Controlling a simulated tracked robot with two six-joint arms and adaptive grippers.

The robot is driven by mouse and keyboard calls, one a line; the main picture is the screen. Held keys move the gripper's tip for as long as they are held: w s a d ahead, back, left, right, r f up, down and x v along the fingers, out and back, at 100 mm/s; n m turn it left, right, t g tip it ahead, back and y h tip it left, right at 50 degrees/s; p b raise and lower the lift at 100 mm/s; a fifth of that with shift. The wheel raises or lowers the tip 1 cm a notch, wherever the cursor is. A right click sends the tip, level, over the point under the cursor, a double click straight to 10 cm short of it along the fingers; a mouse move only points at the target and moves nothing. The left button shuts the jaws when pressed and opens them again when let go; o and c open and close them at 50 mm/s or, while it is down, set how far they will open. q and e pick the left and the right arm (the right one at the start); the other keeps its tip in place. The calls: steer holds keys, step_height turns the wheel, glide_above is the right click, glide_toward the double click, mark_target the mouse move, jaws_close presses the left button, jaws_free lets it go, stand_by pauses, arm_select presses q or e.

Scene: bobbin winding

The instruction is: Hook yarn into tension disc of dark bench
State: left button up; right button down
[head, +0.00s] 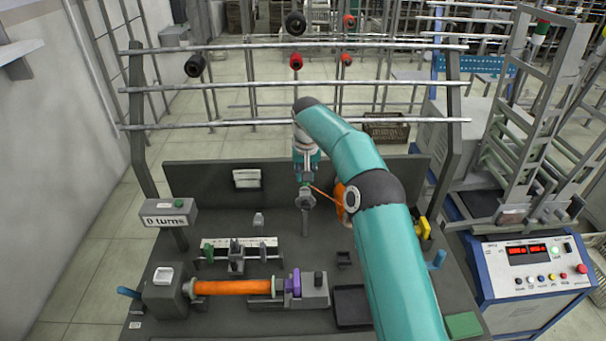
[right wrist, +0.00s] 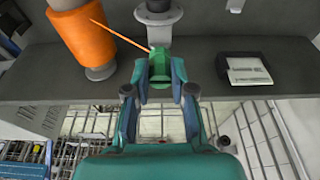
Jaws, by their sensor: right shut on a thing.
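My right gripper (head: 306,178) reaches over the dark bench (head: 215,225) to its rear middle. In the right wrist view the gripper (right wrist: 160,80) is shut on a small green piece (right wrist: 159,62). Orange yarn (right wrist: 122,36) runs taut from an orange yarn cone (right wrist: 84,32) to this piece. The cone (head: 341,196) is mostly hidden behind my right arm in the head view. The grey tension disc (head: 306,200) stands just in front of the gripper; it also shows in the right wrist view (right wrist: 158,14), close beyond the green piece. I cannot tell if yarn touches it. My left gripper is not in view.
A winder holds an orange bobbin (head: 232,288) at the front left. A "0 turns" display (head: 168,212) stands at the left edge. A black tray (head: 351,306) lies front right. A rail rack (head: 250,86) rises behind. A control console (head: 530,275) stands at the right.

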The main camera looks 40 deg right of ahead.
mark_target(303, 183)
steer(key=shift+f, duration=0.25)
steer(key=shift+f+b, duration=1.25)
steer(key=shift+f, duration=0.45)
steer(key=shift+w+r, duration=0.1)
steer(key=shift+w+a+r+p, duration=0.1)
steer(key=shift+w+a+p, duration=0.05)
steer(key=shift+a+p, duration=0.25)
steer(key=shift+w+a+p, duration=0.45)
steer(key=shift+w+a, duration=0.15)
steer(key=shift+a, duration=0.25)
steer(key=shift+w+a+p, duration=0.4)
steer(key=shift+w+a, duration=0.2)
steer(key=shift+a, duration=0.25)
steer(key=shift+r, duration=0.15)
steer(key=shift+w+a+r, duration=0.15)
steer(key=shift+a+r, duration=0.05)
steer(key=shift+r, duration=0.95)
steer(key=shift+w+a+r, duration=0.1)
steer(key=shift+a+r, duration=0.1)
steer(key=shift+r, duration=0.9)
